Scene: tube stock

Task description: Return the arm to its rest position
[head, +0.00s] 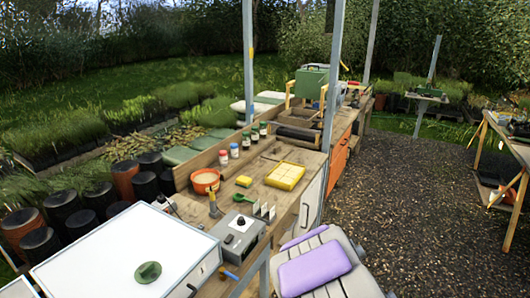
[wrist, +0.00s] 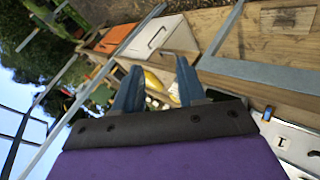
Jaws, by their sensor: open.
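My gripper (wrist: 159,66) shows in the wrist view, with a purple body, a dark plate and two blue-grey fingers. The fingers stand apart, and I see nothing held between them. The wrist view is strongly tilted, with the workbench running across its upper right and sky at the left. Beyond the fingers are a white cabinet front (wrist: 157,35) and an orange one (wrist: 113,39). I cannot make out the gripper's fingers in the head view.
The wooden workbench (head: 272,216) holds a yellow tray (head: 286,176), an orange pot (head: 206,181), a grey device (head: 238,236) and small bottles. A white-topped box (head: 117,251) stands at lower left. Metal posts (head: 332,75) rise along the bench. Gravel (head: 418,190) at right is open.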

